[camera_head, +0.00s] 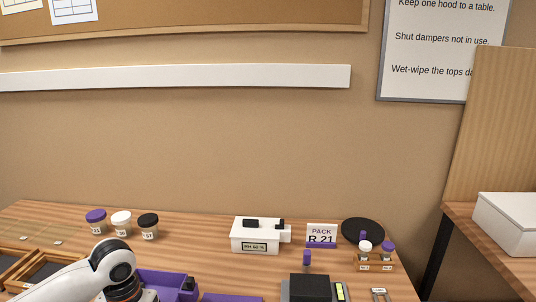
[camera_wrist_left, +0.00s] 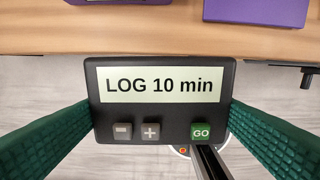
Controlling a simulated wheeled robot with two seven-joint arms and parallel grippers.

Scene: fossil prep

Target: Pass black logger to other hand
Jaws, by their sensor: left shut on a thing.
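The black logger (camera_wrist_left: 160,118) fills the middle of the left wrist view, its screen reading "LOG 10 min" above minus, plus and green GO buttons. My left gripper (camera_wrist_left: 163,108) is shut on it, with a green ribbed finger at each side. The logger is held in front of the table's edge, with floor behind it. In the head view my left arm comes in at the lower left, but its gripper and the logger are below the picture. My right gripper shows in neither view.
On the table (camera_head: 195,240) stand several lidded jars (camera_head: 121,221), a white device (camera_head: 255,236), a "PACK R 21" sign (camera_head: 321,236), a black disc (camera_head: 363,230) and small vials (camera_head: 387,252). Purple bins (camera_head: 168,283) and a dark instrument (camera_head: 310,288) are nearer. A white box (camera_head: 508,224) stands at right.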

